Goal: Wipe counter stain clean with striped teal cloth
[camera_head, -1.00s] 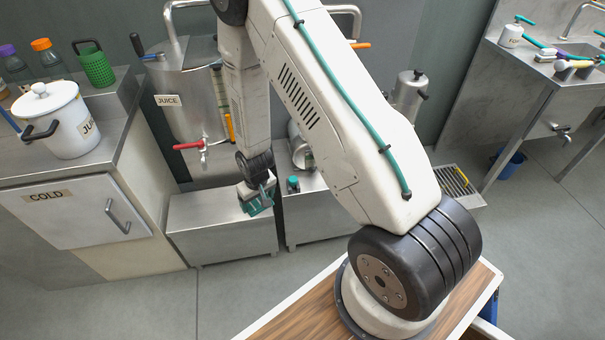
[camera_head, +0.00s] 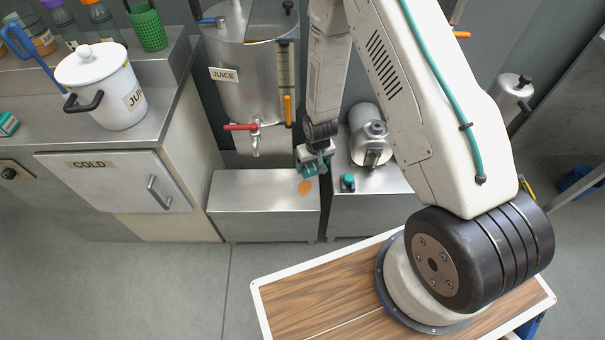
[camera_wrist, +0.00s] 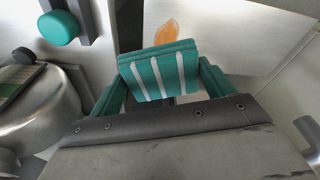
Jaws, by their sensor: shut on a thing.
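The striped teal cloth (camera_wrist: 158,72), teal with white stripes, is folded between the fingers of my gripper (camera_head: 318,168). In the wrist view my gripper (camera_wrist: 160,82) is shut on it, with a teal finger at each side. An orange stain (camera_head: 305,187) lies on the low steel counter (camera_head: 250,188) under the juice tank, near its right end. The stain also shows in the wrist view (camera_wrist: 167,31), just beyond the cloth. The cloth is beside the stain; I cannot tell whether it touches the counter.
The juice tank (camera_head: 238,90) with a red-handled tap (camera_head: 240,127) stands behind the counter. Right of my gripper are a steel machine (camera_head: 370,140) and a teal button (camera_head: 348,181). A white pot (camera_head: 105,85) stands on the cold cabinet (camera_head: 115,180). The counter's left part is clear.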

